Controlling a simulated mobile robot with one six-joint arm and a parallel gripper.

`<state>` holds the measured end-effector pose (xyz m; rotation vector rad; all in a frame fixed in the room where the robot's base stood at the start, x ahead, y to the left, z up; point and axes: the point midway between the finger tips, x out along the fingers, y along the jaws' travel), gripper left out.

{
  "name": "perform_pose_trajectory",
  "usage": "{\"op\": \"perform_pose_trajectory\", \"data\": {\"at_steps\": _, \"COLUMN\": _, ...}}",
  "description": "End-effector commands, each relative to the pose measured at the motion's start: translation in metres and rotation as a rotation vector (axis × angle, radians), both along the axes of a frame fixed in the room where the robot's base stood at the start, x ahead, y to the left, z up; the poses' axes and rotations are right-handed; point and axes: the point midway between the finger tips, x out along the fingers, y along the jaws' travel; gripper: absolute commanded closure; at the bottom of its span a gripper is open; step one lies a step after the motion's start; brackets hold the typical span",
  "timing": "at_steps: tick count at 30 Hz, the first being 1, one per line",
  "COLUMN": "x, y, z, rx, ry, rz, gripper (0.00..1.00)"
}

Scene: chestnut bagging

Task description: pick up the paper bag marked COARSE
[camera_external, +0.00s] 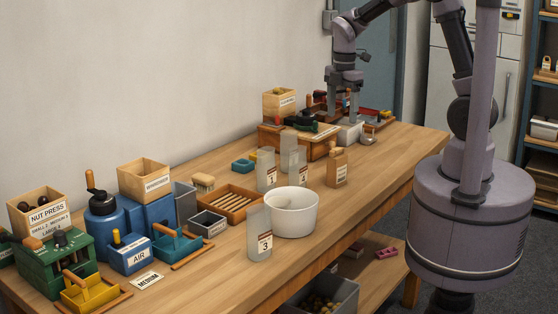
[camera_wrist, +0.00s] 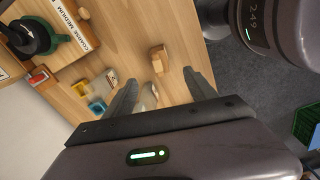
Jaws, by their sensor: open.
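A small brown paper bag (camera_external: 337,169) stands upright on the workbench, right of the clear numbered containers; its label is too small to read. It also shows in the wrist view (camera_wrist: 158,58), beyond my fingertips. No bag is legibly marked COARSE. My gripper (camera_external: 345,106) is over the far part of the bench, beyond the brown bag and above a small white box. In the wrist view my gripper (camera_wrist: 160,82) has its two fingers wide apart with nothing held between them.
Clear containers (camera_external: 266,170) stand left of the bag, with another marked 3 (camera_external: 259,234) nearer the camera. A white bowl (camera_external: 291,222) sits in front of the bag. Bench is clear right of the bag.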

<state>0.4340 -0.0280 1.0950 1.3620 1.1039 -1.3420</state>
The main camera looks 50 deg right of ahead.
Motion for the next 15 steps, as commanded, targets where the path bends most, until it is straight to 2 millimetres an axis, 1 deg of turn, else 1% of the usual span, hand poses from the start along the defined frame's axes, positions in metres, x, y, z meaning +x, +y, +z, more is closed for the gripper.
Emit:
{"op": "perform_pose_trajectory", "data": {"at_steps": 2, "x": 0.003, "y": -0.002, "z": -0.013, "rx": -0.004, "ry": 0.016, "rz": 0.048, "gripper": 0.35}}
{"op": "perform_pose_trajectory", "data": {"at_steps": 5, "x": 0.003, "y": -0.002, "z": -0.046, "rx": -0.004, "ry": 0.019, "rz": 0.055, "gripper": 0.35}}
{"op": "perform_pose_trajectory", "data": {"at_steps": 6, "x": 0.003, "y": -0.002, "z": -0.06, "rx": -0.004, "ry": 0.018, "rz": 0.056, "gripper": 0.35}}
{"op": "perform_pose_trajectory", "data": {"at_steps": 9, "x": 0.002, "y": -0.001, "z": -0.091, "rx": -0.003, "ry": 0.018, "rz": 0.054, "gripper": 0.35}}
{"op": "perform_pose_trajectory", "data": {"at_steps": 12, "x": 0.003, "y": -0.001, "z": -0.114, "rx": -0.003, "ry": 0.017, "rz": 0.053, "gripper": 0.35}}
{"op": "perform_pose_trajectory", "data": {"at_steps": 15, "x": 0.003, "y": -0.001, "z": -0.127, "rx": -0.003, "ry": 0.016, "rz": 0.052, "gripper": 0.35}}
